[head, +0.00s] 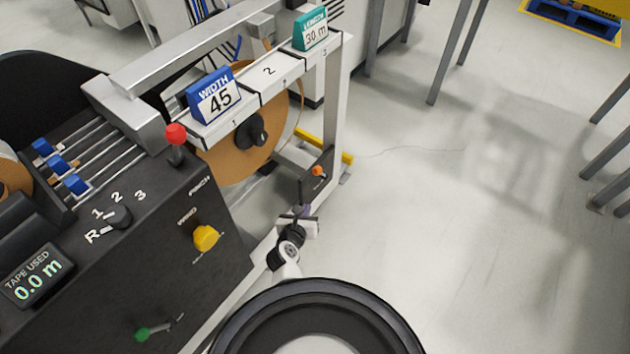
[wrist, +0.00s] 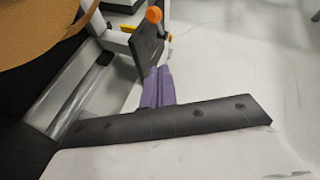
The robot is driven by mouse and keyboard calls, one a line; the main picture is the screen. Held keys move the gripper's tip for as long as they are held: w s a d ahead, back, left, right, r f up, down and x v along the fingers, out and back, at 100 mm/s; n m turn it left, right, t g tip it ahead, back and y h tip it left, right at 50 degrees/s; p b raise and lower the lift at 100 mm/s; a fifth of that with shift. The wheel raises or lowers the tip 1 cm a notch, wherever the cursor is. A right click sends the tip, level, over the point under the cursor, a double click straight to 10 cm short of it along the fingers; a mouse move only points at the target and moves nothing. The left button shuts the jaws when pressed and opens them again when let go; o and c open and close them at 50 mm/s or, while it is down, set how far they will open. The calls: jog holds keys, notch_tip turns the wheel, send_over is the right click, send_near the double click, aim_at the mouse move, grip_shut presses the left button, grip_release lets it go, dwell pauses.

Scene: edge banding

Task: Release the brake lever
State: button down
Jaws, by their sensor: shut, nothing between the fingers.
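An orange-tipped lever (head: 318,171) sits on a dark upright plate (head: 314,186) at the frame below the tape rolls; I take it as the brake lever, though I read no label on it. In the wrist view its orange knob (wrist: 153,14) is at the top, just beyond my fingers. My gripper (head: 304,209) is just below and in front of the plate, apart from the knob. Its purple fingers (wrist: 157,86) are shut together with nothing between them. The lever's lower part is hard to make out.
The dark machine panel (head: 130,270) stands to the left, with red (head: 176,134), yellow (head: 206,237) and green (head: 142,334) knobs. A brown tape roll (head: 235,160) hangs behind, under the white rail carrying the WIDTH 45 sign (head: 214,96).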

aim_at(319, 172)
jog(key=w+r+x, duration=0.1)
jog(key=r+x, duration=0.1)
jog(key=x, duration=1.1)
jog(key=shift+a+r+b, duration=0.2)
jog(key=shift+r+b, duration=0.05)
jog(key=shift+b, duration=0.2)
jog(key=shift+w, duration=0.1)
jog(key=r+p, duration=0.1)
jog(key=w+p, duration=0.1)
jog(key=shift+d+r+p, duration=0.35)
jog(key=shift+d+r, duration=0.05)
jog(key=w+d+r+p, duration=0.1)
jog(key=w+d+p, duration=0.3)
jog(key=w, duration=0.5)
jog(key=shift+w+d+r+p, duration=0.2)
jog(key=shift+d+r+p, duration=0.15)
jog(key=shift+d, duration=1.05)
